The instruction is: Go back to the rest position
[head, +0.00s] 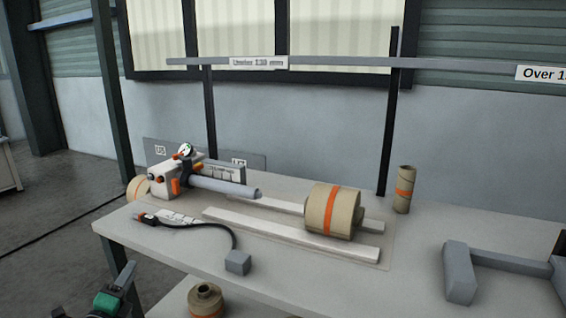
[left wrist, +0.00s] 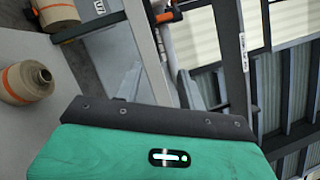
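My left gripper (head: 108,296) is low at the bottom left of the head view, with its green body beside the table's front left corner. In the left wrist view its two grey fingers (left wrist: 160,82) stand apart with nothing held between them. My right gripper is not in view. The table (head: 300,283) carries a large kraft roll (head: 318,209) with an orange band, resting on white rails (head: 290,234). A grey shaft (head: 225,187) juts from the white and orange unit at the table's left.
A cabled handheld tool (head: 160,219) and grey block (head: 238,262) lie near the front edge. A slim roll (head: 404,190) stands at the back right. A grey cradle (head: 459,272) is at the right. Another roll (head: 206,301) sits below the tabletop. Dark posts (head: 390,120) rise behind.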

